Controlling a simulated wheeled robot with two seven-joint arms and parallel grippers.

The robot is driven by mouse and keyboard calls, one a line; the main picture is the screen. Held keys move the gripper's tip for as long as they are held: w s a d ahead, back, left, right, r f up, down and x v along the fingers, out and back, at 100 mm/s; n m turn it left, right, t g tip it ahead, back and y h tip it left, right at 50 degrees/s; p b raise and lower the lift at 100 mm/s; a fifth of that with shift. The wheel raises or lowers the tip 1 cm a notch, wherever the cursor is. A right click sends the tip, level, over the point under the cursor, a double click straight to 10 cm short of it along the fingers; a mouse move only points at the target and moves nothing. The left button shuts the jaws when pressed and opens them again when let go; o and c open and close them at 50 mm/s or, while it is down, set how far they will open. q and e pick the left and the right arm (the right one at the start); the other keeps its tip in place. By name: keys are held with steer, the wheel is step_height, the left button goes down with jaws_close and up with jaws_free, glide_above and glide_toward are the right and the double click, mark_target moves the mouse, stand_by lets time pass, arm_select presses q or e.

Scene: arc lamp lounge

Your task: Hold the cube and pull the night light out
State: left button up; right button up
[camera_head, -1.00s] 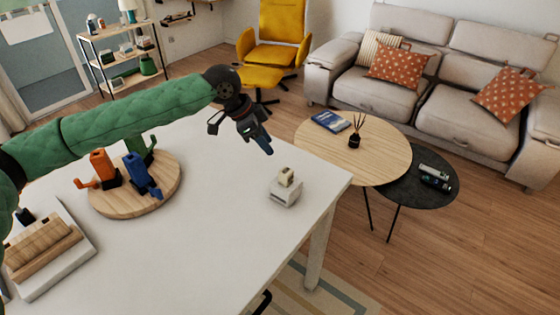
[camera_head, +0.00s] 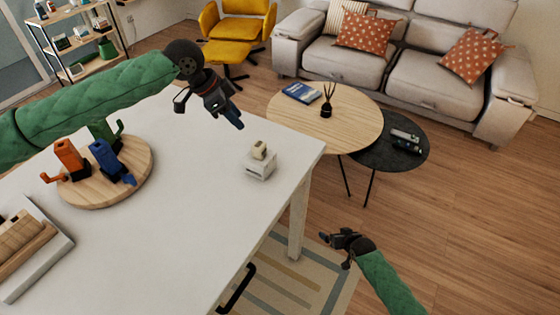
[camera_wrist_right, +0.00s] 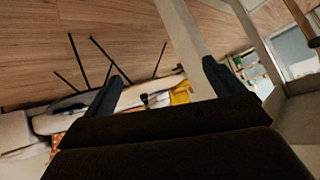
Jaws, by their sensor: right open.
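A white cube (camera_head: 261,170) sits on the white table near its right corner. A small cream night light (camera_head: 259,149) stands on the cube's top. My left gripper (camera_head: 211,108) hangs above the table, to the left of and beyond the cube, apart from it; its fingers are seen at an angle and their opening is unclear. My right gripper (camera_head: 338,238) is off the table's right side, over the rug and floor, open and empty. The right wrist view shows its two fingers (camera_wrist_right: 165,85) spread apart. The cube is not clearly seen in that view.
A round wooden board (camera_head: 143,172) with orange, blue and green cactus-shaped pieces stands at the left of the table (camera_head: 195,215). A tray (camera_head: 45,265) with wooden parts lies at the lower left. A round coffee table (camera_head: 350,125) and sofa are beyond. The table's middle is clear.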

mark_target(264, 160)
steer(key=w+r+t+y, duration=0.1)
steer(key=w+r, duration=0.3)
steer(key=r, duration=0.7)
steer(key=w+a+r+t+y, duration=0.15)
steer(key=w+r, duration=0.35)
steer(key=r, duration=0.6)
steer(key=w+d+r+t+y, duration=0.15)
steer(key=w+r, duration=0.25)
steer(key=r, duration=0.7)
steer(key=s+a+r+n+g+y, duration=0.1)
steer(key=s+a+r+n, duration=0.1)
steer(key=a, duration=0.5)
steer(key=s+a+r+n+g+y, duration=0.1)
steer(key=s+a+r+n+g, duration=0.1)
steer(key=a, duration=0.5)
steer(key=s+a+r+n+g+y, duration=0.1)
steer(key=s+a+r+n+y, duration=0.1)
steer(key=a+n, duration=0.4)
steer(key=shift+s+a+g, duration=0.4)
steer(key=shift+s, duration=0.35)
steer(key=shift+s+a+r, duration=0.1)
steer(key=shift+s+a, duration=0.1)
steer(key=shift+a, duration=0.1)
steer(key=shift+a+n, duration=0.3)
steer(key=shift+x, duration=3.7)
